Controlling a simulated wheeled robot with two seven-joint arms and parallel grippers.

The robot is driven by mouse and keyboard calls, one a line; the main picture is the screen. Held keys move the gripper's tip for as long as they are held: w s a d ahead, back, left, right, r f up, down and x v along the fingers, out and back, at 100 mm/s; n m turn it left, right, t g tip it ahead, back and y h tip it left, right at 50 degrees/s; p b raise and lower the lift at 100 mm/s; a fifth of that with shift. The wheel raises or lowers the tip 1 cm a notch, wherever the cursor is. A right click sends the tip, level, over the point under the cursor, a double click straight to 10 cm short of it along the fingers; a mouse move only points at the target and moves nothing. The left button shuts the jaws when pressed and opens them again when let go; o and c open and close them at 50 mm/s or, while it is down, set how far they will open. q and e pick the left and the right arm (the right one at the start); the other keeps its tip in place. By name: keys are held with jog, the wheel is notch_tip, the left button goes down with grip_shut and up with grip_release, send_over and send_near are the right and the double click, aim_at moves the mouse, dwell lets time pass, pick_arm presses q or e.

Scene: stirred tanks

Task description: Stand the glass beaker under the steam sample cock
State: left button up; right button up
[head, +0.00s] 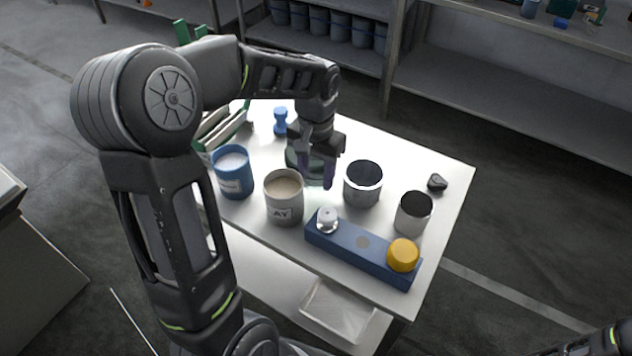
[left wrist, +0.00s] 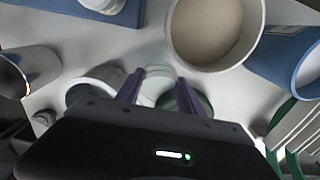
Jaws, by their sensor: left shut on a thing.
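My left gripper (head: 317,178) is over the middle of the white table, pointing down between the pots. It is shut on a clear, faintly greenish glass thing that looks like the glass beaker (head: 298,160). In the left wrist view the purple fingers of the gripper (left wrist: 160,80) stand on either side of the clear glass (left wrist: 157,90). Much of the glass is hidden by the gripper, and I cannot tell whether it touches the table. The steam sample cock is not in view. My right gripper is not in view.
Close around the gripper stand a grey pot (head: 284,210), a blue pot (head: 222,182) and two metal cups (head: 361,195) (head: 412,222). A blue block (head: 340,243) with a white knob and an orange cap (head: 403,254) lies in front.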

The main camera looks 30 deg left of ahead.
aim_at(316, 183)
pick_arm(q)
jog(key=shift+f, duration=1.65)
jog(key=shift+f, duration=0.15)
jog(key=o, duration=1.4)
jog(key=shift+c, duration=0.2)
notch_tip(316, 183, up, 12)
jog(key=shift+r, duration=0.2)
